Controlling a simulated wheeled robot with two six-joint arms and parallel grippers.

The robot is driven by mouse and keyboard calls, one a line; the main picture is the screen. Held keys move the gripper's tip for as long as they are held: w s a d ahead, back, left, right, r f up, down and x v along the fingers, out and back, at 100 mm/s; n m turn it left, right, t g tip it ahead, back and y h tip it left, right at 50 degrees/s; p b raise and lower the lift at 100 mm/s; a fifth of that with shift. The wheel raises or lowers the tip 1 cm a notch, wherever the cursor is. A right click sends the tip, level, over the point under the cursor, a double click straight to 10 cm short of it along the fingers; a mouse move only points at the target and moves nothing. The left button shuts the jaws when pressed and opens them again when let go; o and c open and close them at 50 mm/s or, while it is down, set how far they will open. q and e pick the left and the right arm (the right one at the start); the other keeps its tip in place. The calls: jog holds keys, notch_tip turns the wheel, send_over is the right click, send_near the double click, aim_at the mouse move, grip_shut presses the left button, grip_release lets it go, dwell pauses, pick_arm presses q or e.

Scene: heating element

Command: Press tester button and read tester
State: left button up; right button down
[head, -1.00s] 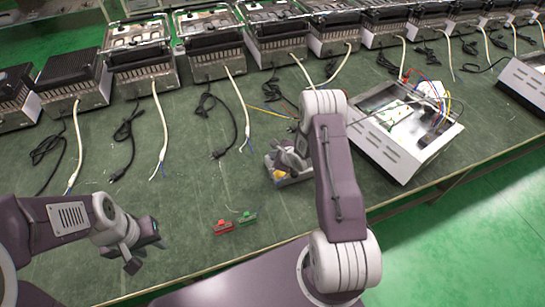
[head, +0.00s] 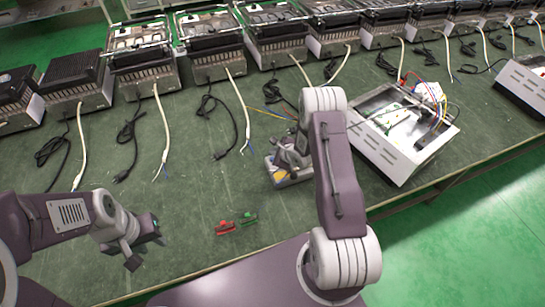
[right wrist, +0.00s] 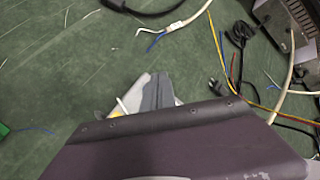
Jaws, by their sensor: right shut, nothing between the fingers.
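The tester (head: 291,181) is a small grey box with a yellow part, on the green table just left of my right forearm. My right gripper (head: 285,153) is shut and empty, pointing down over the tester. In the right wrist view, the shut fingers (right wrist: 157,92) cover much of the tester (right wrist: 126,108), so I cannot tell whether they touch it. Its button and reading cannot be made out. My left gripper (head: 150,238) hangs over the table at the left, apart from the tester; its jaw opening is unclear.
A red clip (head: 224,228) and a green clip (head: 247,219) lie at the table's front. An opened white appliance (head: 395,155) with coloured wires stands at the right. A row of heaters (head: 146,83) with trailing cords lines the back. The table between the clips and cords is clear.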

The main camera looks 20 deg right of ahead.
notch_tip(320, 180, up, 4)
jog(key=p, duration=0.3)
jog(key=shift+f, duration=0.15)
jog(key=shift+a, duration=0.1)
dwell(0.4)
